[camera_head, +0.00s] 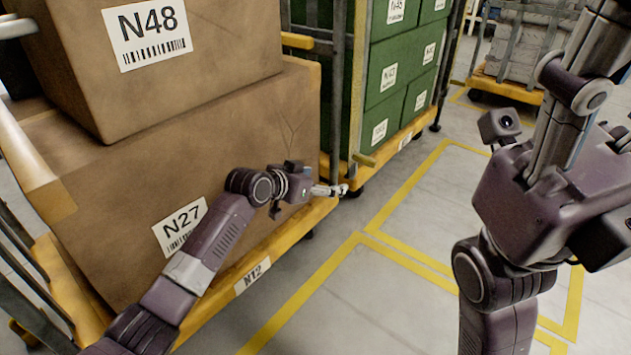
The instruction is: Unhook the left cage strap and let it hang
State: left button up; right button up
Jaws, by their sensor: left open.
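A roll cage with a yellow base (300,226) labelled N12 holds a big brown carton (110,215) labelled N27 and another carton (215,80) labelled N48 on top. I cannot clearly make out the left cage strap or its hook. My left gripper (338,190) is open with nothing visible between its fingers. It is low in front of the N27 carton's right end, just above the base's right corner. My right gripper (580,90) is raised on the right, away from the cages; its fingertips are not clearly shown.
Behind stands another cage with green crates (385,85) on a yellow base, close to the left gripper. A further cart (505,85) with grey goods is at the back. Grey floor with yellow lines (400,205) is clear between the arms.

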pick_arm(q)
jog(key=shift+v, duration=1.65)
jog(key=shift+s, duration=0.1)
